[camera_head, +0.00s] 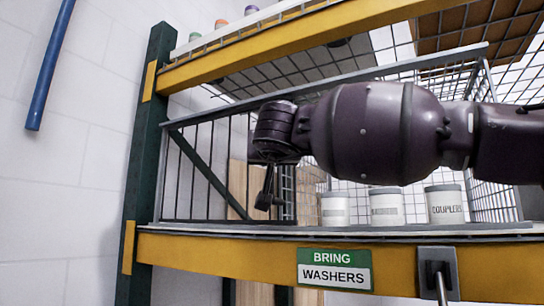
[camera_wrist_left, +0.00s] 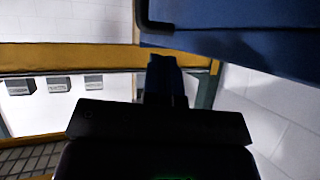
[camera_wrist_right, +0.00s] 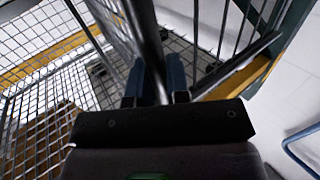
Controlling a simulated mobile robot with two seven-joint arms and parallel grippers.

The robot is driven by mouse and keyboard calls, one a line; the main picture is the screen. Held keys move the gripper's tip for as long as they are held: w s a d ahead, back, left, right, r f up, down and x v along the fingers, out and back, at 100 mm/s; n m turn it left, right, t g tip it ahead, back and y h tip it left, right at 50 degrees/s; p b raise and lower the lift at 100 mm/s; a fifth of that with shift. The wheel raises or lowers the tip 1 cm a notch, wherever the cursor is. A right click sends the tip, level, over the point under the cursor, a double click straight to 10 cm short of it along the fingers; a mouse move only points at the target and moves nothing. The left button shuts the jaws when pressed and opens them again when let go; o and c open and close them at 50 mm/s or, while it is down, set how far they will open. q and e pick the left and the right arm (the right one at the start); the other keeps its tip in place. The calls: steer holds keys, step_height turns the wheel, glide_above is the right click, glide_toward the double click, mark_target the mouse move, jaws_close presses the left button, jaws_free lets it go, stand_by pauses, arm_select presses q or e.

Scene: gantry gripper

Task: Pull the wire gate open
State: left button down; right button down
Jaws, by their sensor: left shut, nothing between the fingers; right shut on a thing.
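The wire gate (camera_head: 205,180) shows in the head view as thin upright bars in a grey frame above the lower shelf beam, partly hidden by my right arm. I cannot tell how far it stands open. My right gripper (camera_head: 268,197) points down in front of the bars. In the right wrist view my right gripper (camera_wrist_right: 154,88) is shut on a dark grey bar (camera_wrist_right: 147,32), apparently of the gate frame, with mesh beside it. My left gripper (camera_wrist_left: 165,80) is shut and empty in the left wrist view; it is not visible in the head view.
The lower yellow beam (camera_head: 210,258) carries a BRING WASHERS sign (camera_head: 335,269) and a metal latch (camera_head: 438,272). Several white cans (camera_head: 386,207) stand on the shelf. A green post (camera_head: 140,175) rises left. A blue pole (camera_head: 50,62) is against the white wall. Blue panelling (camera_wrist_left: 240,28) is near my left gripper.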

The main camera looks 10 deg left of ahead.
steer(key=c, duration=1.1)
jaws_free()
steer(key=b+v, duration=0.2)
steer(key=v, duration=0.9)
